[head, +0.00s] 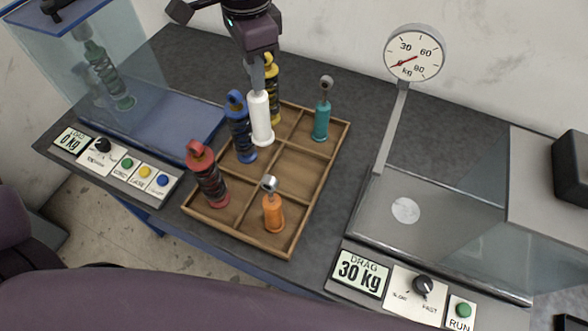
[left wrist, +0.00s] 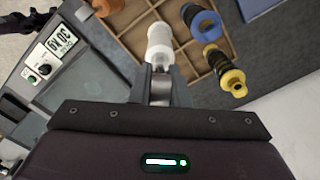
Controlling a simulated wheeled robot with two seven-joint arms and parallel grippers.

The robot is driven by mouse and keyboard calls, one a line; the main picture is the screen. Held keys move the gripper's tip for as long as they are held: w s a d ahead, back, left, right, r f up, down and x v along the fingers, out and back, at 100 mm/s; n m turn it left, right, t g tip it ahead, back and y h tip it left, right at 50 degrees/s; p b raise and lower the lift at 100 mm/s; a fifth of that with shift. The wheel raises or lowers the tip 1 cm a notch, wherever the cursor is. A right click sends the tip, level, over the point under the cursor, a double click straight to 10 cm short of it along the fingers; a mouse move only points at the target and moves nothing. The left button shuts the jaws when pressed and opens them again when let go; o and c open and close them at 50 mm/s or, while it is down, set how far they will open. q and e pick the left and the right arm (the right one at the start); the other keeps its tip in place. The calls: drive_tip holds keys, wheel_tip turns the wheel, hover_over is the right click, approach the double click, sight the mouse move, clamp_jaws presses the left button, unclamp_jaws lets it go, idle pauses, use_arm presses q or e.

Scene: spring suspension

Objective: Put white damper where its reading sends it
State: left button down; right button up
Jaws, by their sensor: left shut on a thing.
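The white damper (head: 260,120) stands roughly upright over the middle part of the wooden tray. My left gripper (head: 257,75) comes down from above and is shut on its top rod. The left wrist view also shows the white damper (left wrist: 160,45) held between the fingers of the left gripper (left wrist: 160,82). I cannot tell whether its base touches the tray. The drag tester's display (head: 360,273) reads 30 kg. The red needle of its round dial (head: 414,53) points to the lower left. My right gripper is not in view.
The divided tray (head: 240,237) also holds red (head: 207,175), blue (head: 241,128) and yellow (head: 272,90) springs, a teal damper (head: 322,118) and an orange damper (head: 273,210). A load tester (head: 165,125) with a green spring (head: 108,75) stands left. The drag tester's plate (head: 440,225) is empty.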

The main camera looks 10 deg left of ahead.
use_arm(q)
drive_tip(key=w+d+r+m, duration=0.2)
drive_tip(key=d+r+m, duration=0.35)
drive_tip(key=m, duration=0.85)
wheel_tip(320, 180, down, 21)
drive_tip(key=d, duration=0.1)
drive_tip(key=shift+d+r+p, duration=0.15)
drive_tip(key=shift+d+p, duration=0.15)
drive_tip(key=shift+p, duration=0.15)
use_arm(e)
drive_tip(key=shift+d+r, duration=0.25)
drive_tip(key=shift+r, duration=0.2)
use_arm(q)
drive_tip(key=shift+s, duration=0.1)
drive_tip(key=shift+f, duration=0.2)
drive_tip(key=c, duration=1.4)
unclamp_jaws()
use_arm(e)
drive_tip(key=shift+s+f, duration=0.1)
